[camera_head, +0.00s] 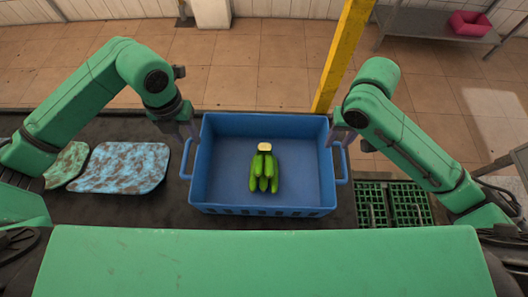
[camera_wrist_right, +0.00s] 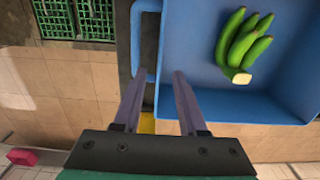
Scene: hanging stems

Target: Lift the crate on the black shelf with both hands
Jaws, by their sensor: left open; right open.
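The blue crate (camera_head: 212,165) stands on the black shelf (camera_head: 110,212), with a loop handle on its left and right sides. A bunch of green bananas (camera_head: 263,172) lies inside it. My left gripper (camera_head: 187,134) is at the crate's far left corner, beyond the left handle (camera_head: 185,160); its fingers show only small. My right gripper (camera_head: 338,134) is at the far right corner near the right handle (camera_head: 343,163). In the right wrist view its open fingers (camera_wrist_right: 157,75) lie either side of the crate's side wall and handle end, with nothing gripped. Contact cannot be told.
Patterned blue-brown and green pads (camera_head: 120,167) lie on the shelf left of the crate. Green grid trays (camera_head: 395,205) sit to its right. A yellow post (camera_head: 343,55) rises behind the crate. A pink object (camera_head: 470,24) rests on a rack at the far right.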

